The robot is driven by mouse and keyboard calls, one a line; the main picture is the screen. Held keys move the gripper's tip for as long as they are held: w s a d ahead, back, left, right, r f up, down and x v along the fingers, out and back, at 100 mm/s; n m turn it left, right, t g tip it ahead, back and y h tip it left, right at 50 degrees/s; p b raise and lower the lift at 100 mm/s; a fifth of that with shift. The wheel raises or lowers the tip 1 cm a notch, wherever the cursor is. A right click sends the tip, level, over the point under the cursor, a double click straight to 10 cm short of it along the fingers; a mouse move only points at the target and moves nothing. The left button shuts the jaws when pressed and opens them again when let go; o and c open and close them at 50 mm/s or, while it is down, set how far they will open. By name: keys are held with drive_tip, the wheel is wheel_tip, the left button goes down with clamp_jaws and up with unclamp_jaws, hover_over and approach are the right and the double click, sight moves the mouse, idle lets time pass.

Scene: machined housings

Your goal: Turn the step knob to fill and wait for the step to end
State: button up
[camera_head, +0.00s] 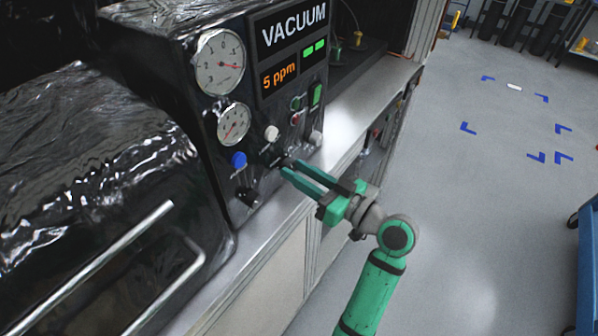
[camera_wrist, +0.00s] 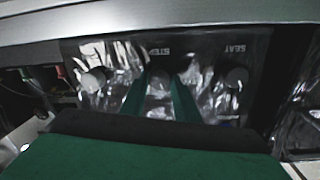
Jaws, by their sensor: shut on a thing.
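The control panel (camera_head: 262,108) stands on the bench, and its screen reads VACUUM and 5 ppm with two green bars. The step knob (camera_wrist: 159,84) sits between my gripper's fingertips in the wrist view, beside the upside-down STEP label (camera_wrist: 160,52). My gripper (camera_head: 284,165), with green fingers, reaches the panel's lower front and is shut on the step knob. In the head view the fingertips largely hide that knob. Its pointer and setting cannot be read in either view.
A SEAT-labelled knob (camera_wrist: 236,77) and another pale knob (camera_wrist: 93,80) flank the step knob. A blue knob (camera_head: 239,159), a white knob (camera_head: 272,133) and two gauges (camera_head: 220,62) are close by. A foil-covered chamber (camera_head: 90,190) with a bar handle stands left.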

drive_tip(key=m, duration=0.4)
drive_tip(key=shift+m, duration=1.5)
drive_tip(key=o, duration=1)
drive_tip(key=shift+w+a, duration=0.1)
drive_tip(key=shift+o, duration=0.2)
drive_tip(key=v, duration=1.1)
drive_tip(key=shift+r, duration=0.2)
